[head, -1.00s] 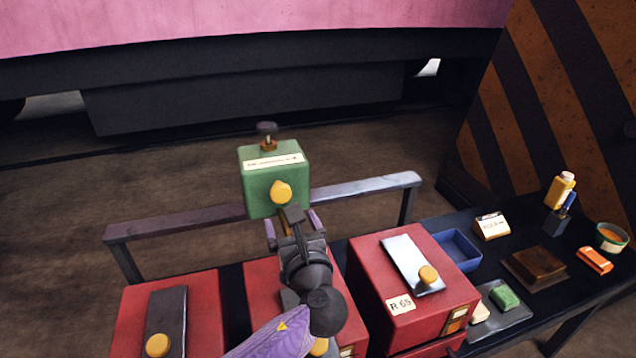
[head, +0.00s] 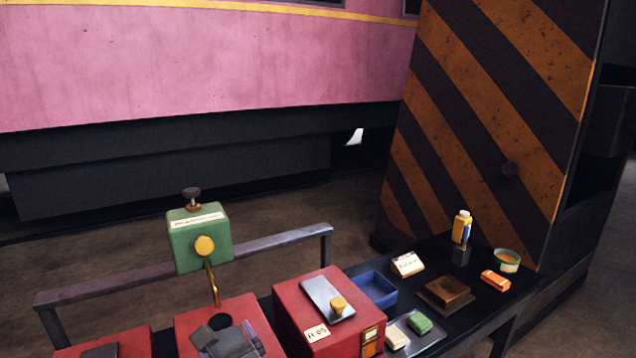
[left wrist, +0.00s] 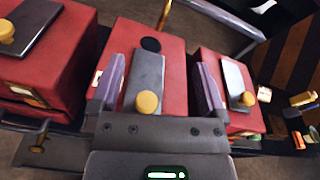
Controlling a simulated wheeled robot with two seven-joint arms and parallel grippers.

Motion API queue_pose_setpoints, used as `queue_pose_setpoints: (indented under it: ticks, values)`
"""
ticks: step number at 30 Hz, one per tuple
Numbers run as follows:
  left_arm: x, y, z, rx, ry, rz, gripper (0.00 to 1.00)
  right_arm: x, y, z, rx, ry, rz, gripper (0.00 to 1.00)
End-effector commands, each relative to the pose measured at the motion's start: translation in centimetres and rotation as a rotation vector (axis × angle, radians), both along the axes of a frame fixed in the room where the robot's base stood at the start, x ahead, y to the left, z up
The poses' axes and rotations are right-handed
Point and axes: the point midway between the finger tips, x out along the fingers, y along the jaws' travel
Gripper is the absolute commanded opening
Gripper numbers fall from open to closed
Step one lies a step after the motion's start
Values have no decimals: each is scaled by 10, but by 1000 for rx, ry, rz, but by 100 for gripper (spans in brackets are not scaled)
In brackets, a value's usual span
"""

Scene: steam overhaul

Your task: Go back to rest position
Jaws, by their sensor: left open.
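My left gripper (head: 232,345) is at the bottom edge of the head view, partly cut off, over the middle red box (head: 236,312). In the left wrist view its two purple fingers (left wrist: 157,72) are apart with nothing held. Between and beyond them lies the top of the middle red box (left wrist: 178,75) with a dark plate (left wrist: 148,70) and a yellow knob (left wrist: 147,102). The green box (head: 199,240) with a round yellow knob (head: 204,246) stands above and clear of the gripper. My right gripper does not show.
A red box labelled R 65 (head: 318,338) stands to the right. Beyond it the dark bench (head: 455,292) holds a blue tray (head: 375,290), a brown block (head: 446,293), a yellow bottle (head: 462,226) and an orange item (head: 495,280). A metal rail (head: 285,238) runs behind the boxes.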

Motion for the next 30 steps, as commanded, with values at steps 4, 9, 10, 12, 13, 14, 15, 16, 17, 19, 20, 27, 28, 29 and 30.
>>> queue_pose_setpoints:
  ticks: [4,9,10,12,13,14,15,16,17,19,20,27,28,29,30]
  values:
    - [-20,3,-25,-231,13,51,95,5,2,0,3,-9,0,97]
    - [-56,7,-60,-588,28,176,95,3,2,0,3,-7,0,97]
    - [-64,8,-67,-663,29,209,95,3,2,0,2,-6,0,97]
    - [-84,9,-82,-836,31,298,95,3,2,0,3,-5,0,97]
    - [-93,9,-88,-910,30,340,95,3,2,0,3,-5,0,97]
    - [-102,10,-93,-982,28,385,95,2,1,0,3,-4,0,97]
    - [-115,10,-100,-1076,25,449,95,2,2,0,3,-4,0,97]
    - [-125,10,-105,-1145,22,498,95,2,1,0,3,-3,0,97]
    - [-135,11,-109,-1213,17,552,95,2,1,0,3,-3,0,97]
    - [-159,10,-117,-1365,3,685,95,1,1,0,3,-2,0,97]
    - [-169,10,-120,-1426,-6,746,95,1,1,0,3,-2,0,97]
    - [-246,8,-127,-1805,-111,1258,95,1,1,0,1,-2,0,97]
    - [-255,8,-126,-1839,-128,1324,95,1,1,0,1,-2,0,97]
    - [-264,8,-124,-1870,-147,1391,95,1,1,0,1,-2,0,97]
    - [-276,7,-122,-1907,-172,1481,95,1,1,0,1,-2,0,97]
